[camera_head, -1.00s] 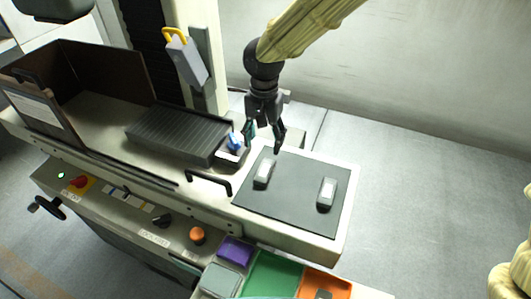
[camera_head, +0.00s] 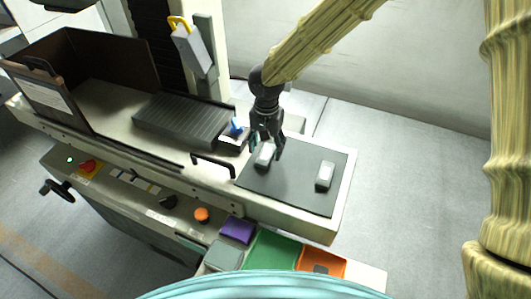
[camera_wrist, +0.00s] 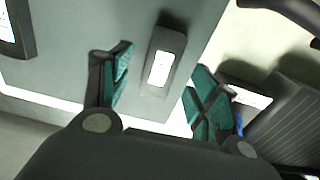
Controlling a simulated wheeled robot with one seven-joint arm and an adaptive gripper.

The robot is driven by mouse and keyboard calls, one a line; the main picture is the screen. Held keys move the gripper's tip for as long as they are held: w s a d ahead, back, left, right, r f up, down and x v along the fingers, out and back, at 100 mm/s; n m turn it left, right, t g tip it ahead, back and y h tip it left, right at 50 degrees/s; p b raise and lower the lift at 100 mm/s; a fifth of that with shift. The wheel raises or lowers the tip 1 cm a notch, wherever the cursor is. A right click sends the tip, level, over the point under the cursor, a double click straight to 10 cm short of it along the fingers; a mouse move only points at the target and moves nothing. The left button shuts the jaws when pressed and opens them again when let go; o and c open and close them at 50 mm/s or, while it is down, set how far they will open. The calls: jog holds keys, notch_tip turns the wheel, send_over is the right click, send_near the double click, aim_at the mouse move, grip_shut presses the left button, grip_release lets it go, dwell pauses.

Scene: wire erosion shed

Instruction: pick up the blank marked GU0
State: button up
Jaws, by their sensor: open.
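Two grey blanks with white labels lie on the dark mat (camera_head: 290,192); I cannot read the marking GU0 on either. The left blank (camera_head: 264,157) is directly below my gripper (camera_head: 267,148) in the head view. In the wrist view, this blank (camera_wrist: 163,60) lies ahead and between the two teal-padded fingers of my gripper (camera_wrist: 158,72), with space on both sides. My gripper is open and empty. The other blank (camera_head: 325,176) lies to the right on the mat and shows partly at the upper left of the wrist view (camera_wrist: 16,30).
A ribbed dark block (camera_head: 185,120) and a small blue item (camera_head: 236,126) are left of the mat. A black handle (camera_head: 212,163) stands near the mat's left edge. Purple, green and orange bins (camera_head: 238,229) are below the front edge. The mat between the blanks is clear.

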aim_at(266, 155)
jog(key=shift+w+f, duration=0.2)
jog(key=shift+f, duration=0.75)
jog(key=shift+s+f, duration=0.2)
jog(key=shift+w+f, duration=0.1)
jog(key=shift+c, duration=0.4)
grip_shut()
